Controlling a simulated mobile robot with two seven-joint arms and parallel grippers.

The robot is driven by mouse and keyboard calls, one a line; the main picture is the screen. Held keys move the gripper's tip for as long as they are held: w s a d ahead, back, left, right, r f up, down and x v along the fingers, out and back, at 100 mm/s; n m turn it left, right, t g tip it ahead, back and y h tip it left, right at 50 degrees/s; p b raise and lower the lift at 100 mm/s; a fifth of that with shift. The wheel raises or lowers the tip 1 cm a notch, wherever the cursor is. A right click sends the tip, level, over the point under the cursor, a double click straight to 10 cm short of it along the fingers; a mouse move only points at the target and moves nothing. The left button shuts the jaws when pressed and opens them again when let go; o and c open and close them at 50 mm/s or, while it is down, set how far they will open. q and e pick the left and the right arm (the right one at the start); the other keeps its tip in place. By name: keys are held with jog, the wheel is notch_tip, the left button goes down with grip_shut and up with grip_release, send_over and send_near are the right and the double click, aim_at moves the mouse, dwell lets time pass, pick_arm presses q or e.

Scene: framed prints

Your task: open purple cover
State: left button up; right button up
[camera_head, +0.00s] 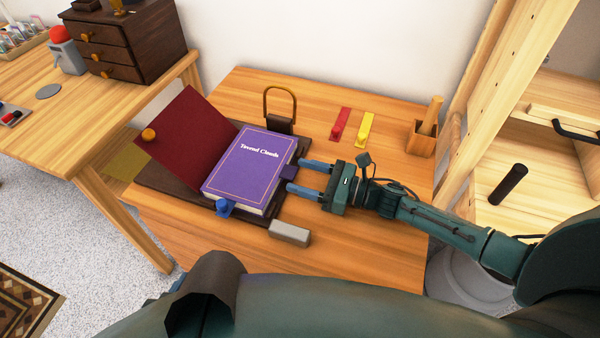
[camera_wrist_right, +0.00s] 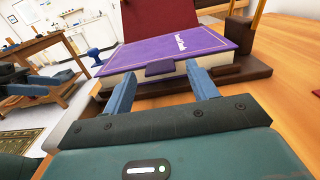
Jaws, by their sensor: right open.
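A book with a purple cover (camera_head: 252,160) lies shut on a dark brown board (camera_head: 160,180) on the wooden table. A purple tab (camera_head: 289,172) sticks out at its right edge. It also shows in the right wrist view (camera_wrist_right: 160,68), below the purple cover (camera_wrist_right: 180,48). My right gripper (camera_head: 298,177) is open, with its blue fingertips at the book's right edge, on either side of the tab. In the right wrist view the fingers (camera_wrist_right: 162,88) flank the tab with nothing between them that I can see gripped. My left gripper is not in view.
A blue clip (camera_head: 224,207) sits at the book's near edge. A grey block (camera_head: 290,234) lies near the board.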

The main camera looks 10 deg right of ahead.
jog(key=shift+w+a, duration=0.35)
jog(key=shift+a, duration=0.15)
jog(key=shift+c, duration=0.6)
grip_shut()
